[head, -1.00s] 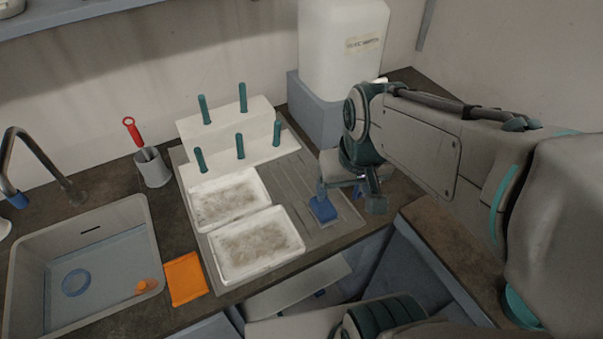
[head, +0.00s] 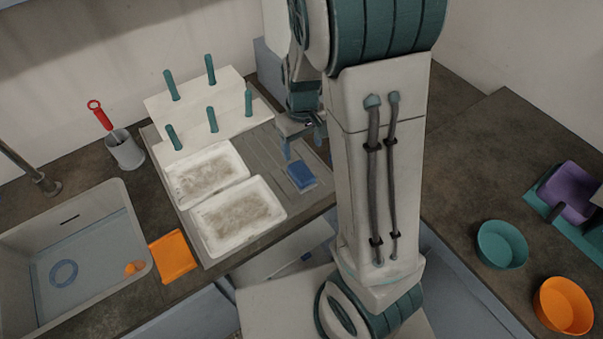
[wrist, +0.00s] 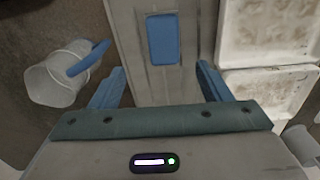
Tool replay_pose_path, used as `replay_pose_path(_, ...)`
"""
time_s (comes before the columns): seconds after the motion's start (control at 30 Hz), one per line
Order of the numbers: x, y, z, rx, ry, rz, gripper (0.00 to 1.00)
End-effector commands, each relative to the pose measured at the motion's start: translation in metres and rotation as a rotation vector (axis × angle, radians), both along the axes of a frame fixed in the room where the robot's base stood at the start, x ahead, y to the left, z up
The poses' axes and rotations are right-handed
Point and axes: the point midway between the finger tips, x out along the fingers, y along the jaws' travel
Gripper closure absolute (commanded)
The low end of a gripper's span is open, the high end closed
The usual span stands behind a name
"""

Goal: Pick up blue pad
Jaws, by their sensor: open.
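The blue pad (head: 300,174) lies on the grey ribbed drainboard (head: 262,146), to the right of the white trays in the head view. In the wrist view the blue pad (wrist: 163,40) lies flat beyond the fingertips, roughly ahead of the gap between them. My gripper (head: 302,140) is above the drainboard, just behind the pad in the head view. In the wrist view my gripper (wrist: 160,80) has its two blue fingers spread wide with nothing between them. My arm hides part of the counter.
Two white trays (head: 240,238) with brownish contents lie beside the pad. A white peg rack (head: 190,112) stands behind. The sink (head: 100,225) and an orange pad (head: 172,256) are left. A teal bowl (head: 501,246) and an orange bowl (head: 563,306) are right.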

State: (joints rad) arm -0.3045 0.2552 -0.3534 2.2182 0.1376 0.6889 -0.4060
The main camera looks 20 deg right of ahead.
Motion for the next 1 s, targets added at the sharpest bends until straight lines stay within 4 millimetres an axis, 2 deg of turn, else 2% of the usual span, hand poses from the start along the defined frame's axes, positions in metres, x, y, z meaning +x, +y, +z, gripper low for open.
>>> replay_pose_path(0.03, -0.001, 0.0, -0.011, -0.002, 0.006, -0.001, 0.29)
replay_pose_path(0.13, -0.001, 0.0, -0.027, -0.001, 0.003, -0.001, 0.29)
replay_pose_path(0.47, -0.002, 0.001, -0.05, -0.001, 0.002, 0.0, 0.29)
replay_pose_path(0.7, -0.005, 0.005, -0.083, -0.001, 0.003, -0.001, 0.29)
replay_pose_path(0.83, -0.005, 0.005, -0.092, 0.0, 0.001, -0.001, 0.29)
replay_pose_path(1.0, -0.004, 0.005, -0.094, 0.0, -0.001, 0.0, 0.29)
